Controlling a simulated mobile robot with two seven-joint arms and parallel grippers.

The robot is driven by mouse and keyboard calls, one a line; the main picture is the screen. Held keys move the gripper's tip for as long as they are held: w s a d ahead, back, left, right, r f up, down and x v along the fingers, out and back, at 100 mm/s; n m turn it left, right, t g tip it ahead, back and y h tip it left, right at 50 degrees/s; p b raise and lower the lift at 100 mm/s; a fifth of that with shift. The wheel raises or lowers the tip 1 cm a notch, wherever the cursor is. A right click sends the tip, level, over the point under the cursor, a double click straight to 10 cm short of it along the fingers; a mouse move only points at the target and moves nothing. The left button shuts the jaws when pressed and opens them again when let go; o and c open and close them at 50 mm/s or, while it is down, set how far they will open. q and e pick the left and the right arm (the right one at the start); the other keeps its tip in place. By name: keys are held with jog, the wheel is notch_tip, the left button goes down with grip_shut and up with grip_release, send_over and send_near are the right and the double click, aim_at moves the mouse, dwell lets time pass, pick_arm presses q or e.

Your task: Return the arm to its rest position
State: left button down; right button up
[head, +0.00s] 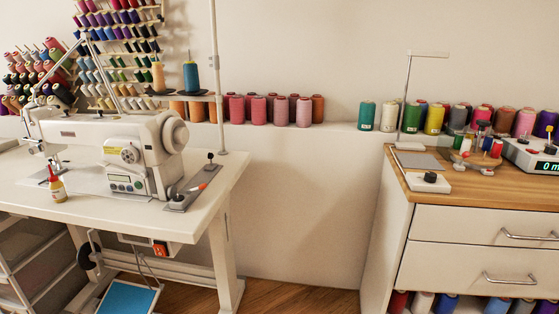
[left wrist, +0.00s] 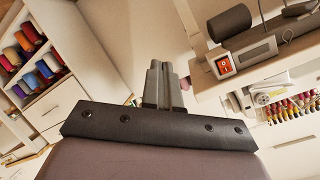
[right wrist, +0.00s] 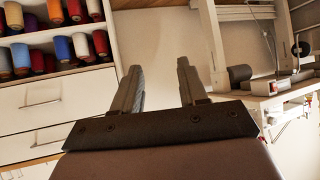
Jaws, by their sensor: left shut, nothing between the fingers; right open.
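Neither arm shows in the head view. In the left wrist view my left gripper (left wrist: 160,66) is shut, its two fingers together with nothing between them. In the right wrist view my right gripper (right wrist: 160,70) is open and empty, its fingers apart with plain pale wall between them. Neither gripper touches anything that I can see.
A white sewing table (head: 110,212) with a sewing machine (head: 105,145) stands at left. A wood-topped drawer cabinet (head: 485,190) stands at right. Between them are bare wall and wooden floor (head: 300,300). Thread spools (head: 270,110) line the wall ledge.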

pick_arm(q)
jog(key=s+d+f+n+g+h, duration=0.2)
jog(key=s+d+n+g, duration=0.2)
jog(key=s+d+n, duration=0.3)
notch_tip(320, 180, up, 15)
jog(key=s+y+p, duration=0.1)
jog(key=s+p, duration=0.1)
jog(key=p, duration=1.7)
jog(key=shift+s+a+f+p, duration=0.15)
jog(key=shift+s+a+p, duration=0.1)
jog(key=shift+a+p, duration=0.1)
pick_arm(e)
notch_tip(320, 180, up, 15)
jog(key=s+d, duration=0.1)
jog(key=d, duration=0.1)
jog(key=shift+s+d+h, duration=0.25)
jog(key=shift+s+h, duration=0.05)
jog(key=shift+h, duration=0.1)
jog(key=shift+a+r, duration=0.1)
pick_arm(q)
jog(key=shift+a, duration=0.1)
pick_arm(e)
jog(key=shift+w+a, duration=0.1)
